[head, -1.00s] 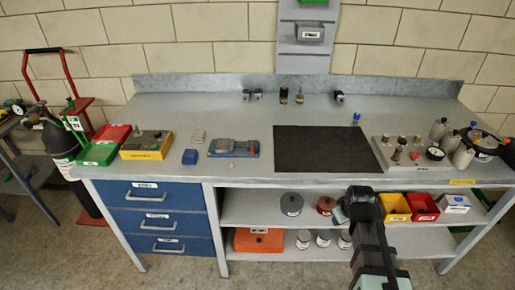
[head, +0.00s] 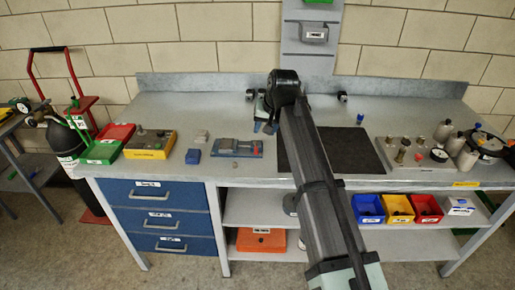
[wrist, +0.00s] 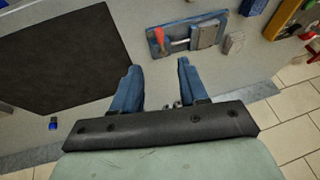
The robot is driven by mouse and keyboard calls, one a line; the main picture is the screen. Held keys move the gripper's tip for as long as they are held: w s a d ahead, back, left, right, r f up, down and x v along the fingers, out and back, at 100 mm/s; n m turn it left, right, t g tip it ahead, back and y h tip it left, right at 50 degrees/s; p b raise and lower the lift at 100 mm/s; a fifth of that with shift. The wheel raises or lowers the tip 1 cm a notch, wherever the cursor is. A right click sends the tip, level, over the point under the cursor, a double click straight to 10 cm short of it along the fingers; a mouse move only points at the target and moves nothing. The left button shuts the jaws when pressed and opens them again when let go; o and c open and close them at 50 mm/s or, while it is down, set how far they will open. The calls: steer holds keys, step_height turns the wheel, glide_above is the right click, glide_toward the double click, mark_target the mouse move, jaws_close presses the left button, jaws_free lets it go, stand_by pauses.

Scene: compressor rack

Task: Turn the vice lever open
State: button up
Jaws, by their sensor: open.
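The vice (head: 236,148) lies on the bench left of the black mat. It has a blue base and a grey body, and it also shows in the wrist view (wrist: 207,36). Its red lever (wrist: 159,38) is at the left end of the vice in the wrist view. My gripper (wrist: 158,70) is open and empty, with its blue fingers apart. In the wrist view the vice lies beyond the fingertips, and nothing is between them. In the head view my gripper (head: 262,122) is above the bench, behind and right of the vice.
The black mat (head: 360,150) lies right of the vice. A grey block (head: 202,136) and a blue block (head: 193,156) lie left of it, beside a yellow box (head: 150,153). A plate with fittings and a gauge (head: 425,152) stands at the right. Small parts sit at the back.

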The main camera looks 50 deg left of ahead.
mark_target(256, 150)
steer(key=x, duration=1.3)
steer(key=shift+f, duration=0.25)
jaws_close()
